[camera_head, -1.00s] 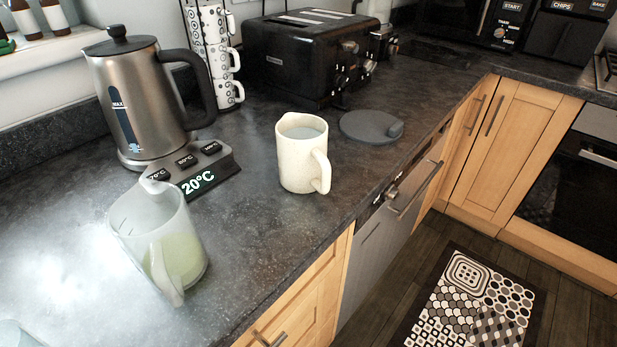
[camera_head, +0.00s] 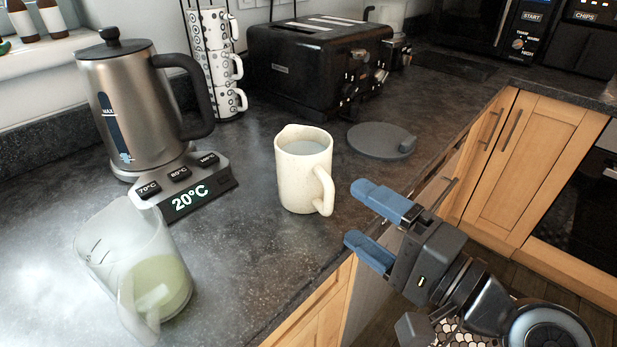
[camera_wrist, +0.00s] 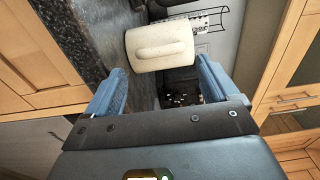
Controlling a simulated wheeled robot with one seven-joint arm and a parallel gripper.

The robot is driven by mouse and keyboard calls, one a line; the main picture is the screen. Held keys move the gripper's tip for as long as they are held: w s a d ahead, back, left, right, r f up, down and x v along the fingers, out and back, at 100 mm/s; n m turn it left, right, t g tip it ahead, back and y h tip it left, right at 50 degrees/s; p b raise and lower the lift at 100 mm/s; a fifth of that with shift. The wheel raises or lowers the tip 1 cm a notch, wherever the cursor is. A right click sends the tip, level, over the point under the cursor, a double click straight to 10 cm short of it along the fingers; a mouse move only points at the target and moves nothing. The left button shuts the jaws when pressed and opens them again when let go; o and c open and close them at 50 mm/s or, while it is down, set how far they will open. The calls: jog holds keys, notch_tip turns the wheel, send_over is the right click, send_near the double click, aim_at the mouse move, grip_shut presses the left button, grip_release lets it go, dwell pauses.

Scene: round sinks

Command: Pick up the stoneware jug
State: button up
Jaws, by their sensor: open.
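The cream stoneware jug (camera_head: 299,178) stands upright on the dark counter in the head view, its handle turned to the right and front. Something pale fills part of it. My gripper (camera_head: 362,218) has blue fingers, is open and empty, and sits just right of the jug by the counter's front edge. In the wrist view the jug (camera_wrist: 160,48) shows ahead of and between the blue fingers of my gripper (camera_wrist: 160,88), its handle facing the camera. The fingers do not appear to touch it.
A clear measuring jug (camera_head: 140,270) with greenish liquid stands front left. A steel kettle (camera_head: 135,115) on its base (camera_head: 190,190), a mug rack (camera_head: 218,65) and a black toaster (camera_head: 315,65) stand behind. A flat grey disc (camera_head: 375,141) lies right of the jug.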

aim_at(333, 197)
jog(key=shift+p+x, duration=0.3)
jog(key=shift+x, duration=2.8)
jog(key=c, duration=1.5)
jog(key=shift+o, duration=0.2)
jog(key=shift+r, duration=0.15)
jog(key=shift+r+p, duration=0.35)
jog(key=shift+r, duration=1.55)
jog(key=s+d+r, duration=0.6)
jog(key=s+d, duration=0.1)
jog(key=s, duration=0.2)
jog(key=shift+r, duration=0.4)
jog(key=shift+d+r, duration=0.1)
jog(key=shift+d, duration=0.1)
